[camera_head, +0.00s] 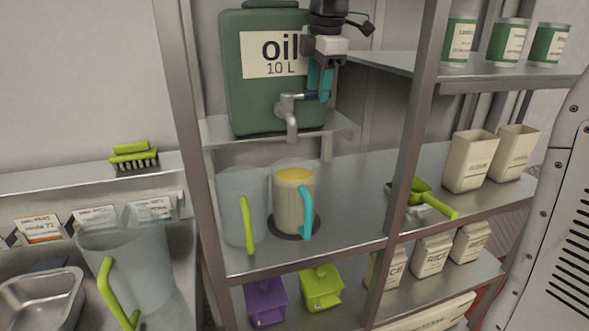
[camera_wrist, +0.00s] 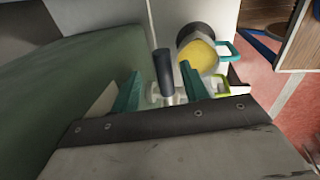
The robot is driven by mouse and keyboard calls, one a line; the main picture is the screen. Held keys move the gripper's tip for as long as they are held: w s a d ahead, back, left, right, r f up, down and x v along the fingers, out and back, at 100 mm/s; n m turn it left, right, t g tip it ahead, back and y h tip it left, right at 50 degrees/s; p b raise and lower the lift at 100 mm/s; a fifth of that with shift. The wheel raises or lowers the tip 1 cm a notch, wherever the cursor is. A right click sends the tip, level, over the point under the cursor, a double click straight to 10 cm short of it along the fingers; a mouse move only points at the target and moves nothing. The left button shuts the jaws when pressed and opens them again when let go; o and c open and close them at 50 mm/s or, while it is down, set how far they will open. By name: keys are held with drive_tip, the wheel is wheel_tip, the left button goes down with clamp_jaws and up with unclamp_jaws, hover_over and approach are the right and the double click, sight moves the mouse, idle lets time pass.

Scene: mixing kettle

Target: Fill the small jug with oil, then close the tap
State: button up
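The green oil container (camera_head: 262,90) stands on the upper shelf, with a grey metal tap (camera_head: 290,112) at its front. The small jug with a cyan handle (camera_head: 293,205) stands upright under the tap and holds yellow oil up near its rim. In the wrist view the jug's oil (camera_wrist: 198,55) also shows. My gripper (camera_head: 319,82) is at the tap's right side. In the wrist view its teal fingers (camera_wrist: 161,80) are apart, with the dark tap lever (camera_wrist: 163,68) between them and gaps visible. I cannot make out an oil stream.
A clear jug with a green handle (camera_head: 240,205) stands left of the small jug. A larger jug (camera_head: 140,265) stands at lower left. Metal posts (camera_head: 408,130) frame the shelves. A green scoop (camera_head: 420,192) and cartons (camera_head: 472,160) are at the right.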

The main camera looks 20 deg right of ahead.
drive_tip(key=shift+r, duration=0.1)
wheel_tip(320, 180, up, 7)
drive_tip(key=s, duration=0.1)
drive_tip(key=shift+s+f, duration=0.2)
drive_tip(key=shift+s, duration=0.05)
idle(0.6)
drive_tip(key=s+d+f+m, duration=0.1)
drive_tip(key=s+f+m, duration=0.8)
drive_tip(key=s, duration=0.7)
drive_tip(key=s+d+f+m, duration=0.1)
drive_tip(key=s+f+m, duration=0.8)
drive_tip(key=s+f, duration=0.5)
drive_tip(key=shift+s+m+g, duration=0.4)
drive_tip(key=shift+s, duration=0.65)
